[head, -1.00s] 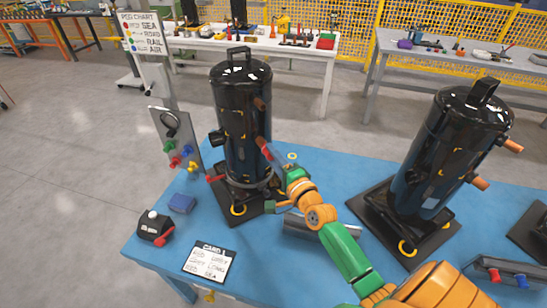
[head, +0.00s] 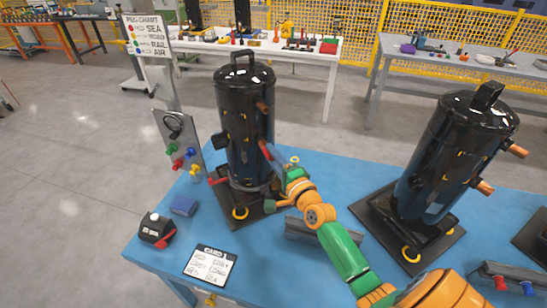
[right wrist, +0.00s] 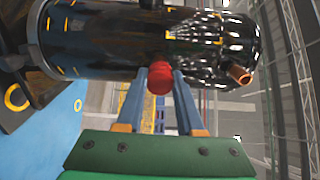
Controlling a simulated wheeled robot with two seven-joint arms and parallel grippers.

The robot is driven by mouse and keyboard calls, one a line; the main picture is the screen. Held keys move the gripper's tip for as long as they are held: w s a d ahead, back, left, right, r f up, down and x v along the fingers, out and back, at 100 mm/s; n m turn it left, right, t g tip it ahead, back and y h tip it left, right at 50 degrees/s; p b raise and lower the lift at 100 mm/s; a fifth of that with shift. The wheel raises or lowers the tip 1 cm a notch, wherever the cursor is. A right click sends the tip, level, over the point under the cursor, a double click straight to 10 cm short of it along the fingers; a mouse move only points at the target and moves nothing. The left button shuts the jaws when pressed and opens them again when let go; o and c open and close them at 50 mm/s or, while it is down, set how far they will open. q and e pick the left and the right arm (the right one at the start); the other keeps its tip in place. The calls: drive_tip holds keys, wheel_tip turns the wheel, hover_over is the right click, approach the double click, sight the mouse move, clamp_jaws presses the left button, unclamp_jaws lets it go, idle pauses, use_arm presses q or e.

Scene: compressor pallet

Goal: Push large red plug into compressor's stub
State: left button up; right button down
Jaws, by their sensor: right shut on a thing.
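The black compressor (head: 244,125) stands upright on its dark base plate at the left of the blue table; its body lies sideways across the right wrist view (right wrist: 110,38). My right gripper (head: 268,148) is at its right side, below the upper copper stub (head: 263,106). In the right wrist view its two fingers (right wrist: 160,78) are shut on the large red plug (right wrist: 159,80). The plug's far end faces the compressor's body, and I cannot tell how deep it sits, because the plug hides the stub behind it. My left gripper is not in view.
A second black compressor (head: 447,150) stands at the right. A panel (head: 180,140) with coloured plugs is left of the first compressor. A grey bar (head: 310,231) lies under my right arm.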

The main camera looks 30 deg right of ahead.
drive_tip(key=shift+c, duration=2.3)
unclamp_jaws()
drive_tip(key=s, duration=0.7)
drive_tip(key=shift+a, duration=0.3)
